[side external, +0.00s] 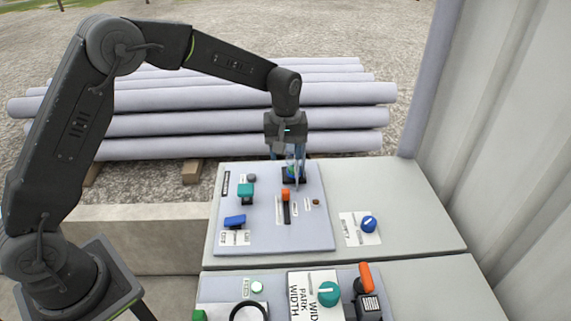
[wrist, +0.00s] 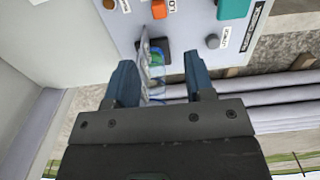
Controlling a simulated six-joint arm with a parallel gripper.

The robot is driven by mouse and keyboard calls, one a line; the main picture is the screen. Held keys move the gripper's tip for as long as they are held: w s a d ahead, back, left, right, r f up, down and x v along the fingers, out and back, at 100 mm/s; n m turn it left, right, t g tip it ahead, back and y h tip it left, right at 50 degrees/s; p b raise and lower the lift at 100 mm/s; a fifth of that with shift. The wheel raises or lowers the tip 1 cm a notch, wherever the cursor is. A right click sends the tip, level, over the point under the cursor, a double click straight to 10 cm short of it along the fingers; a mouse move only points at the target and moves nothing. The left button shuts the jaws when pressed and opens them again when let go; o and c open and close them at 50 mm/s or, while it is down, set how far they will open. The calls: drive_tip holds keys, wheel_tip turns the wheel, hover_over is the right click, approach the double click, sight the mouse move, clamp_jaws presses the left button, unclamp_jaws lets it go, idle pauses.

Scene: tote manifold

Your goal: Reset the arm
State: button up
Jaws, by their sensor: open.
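My arm reaches over from the left in the side view, and my gripper (side external: 289,157) points down above the far part of a grey control panel (side external: 262,237). In the wrist view my gripper (wrist: 160,75) is open, its two blue-grey fingers apart. Between and beyond the fingers is a clear cover-like piece (wrist: 154,68) with blue and green inside, by a black base (wrist: 160,46). In the side view the black base (side external: 293,179) shows just below the fingertips. I cannot tell whether the fingers touch the clear piece.
The panel carries an orange slider (side external: 286,194), a teal knob (side external: 246,190), a blue switch (side external: 235,220) and a grey button (side external: 251,178). A blue dial (side external: 369,224) is at right. A nearer panel has a teal dial (side external: 327,293) and an orange lever (side external: 366,276). Pipes (side external: 340,118) lie behind.

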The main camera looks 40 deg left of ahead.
drive_tip(key=shift+r, duration=0.3)
drive_tip(key=s+a+r+m+t, duration=0.2)
drive_tip(key=s+r+m+t, duration=0.15)
drive_tip(key=s+r, duration=1.05)
drive_tip(key=s+m+t, duration=0.2)
drive_tip(key=s+m, duration=0.3)
drive_tip(key=s, duration=1.1)
drive_tip(key=shift+o, duration=0.4)
drive_tip(key=shift+w+a+m, duration=0.1)
drive_tip(key=shift+m, duration=0.15)
idle(0.5)
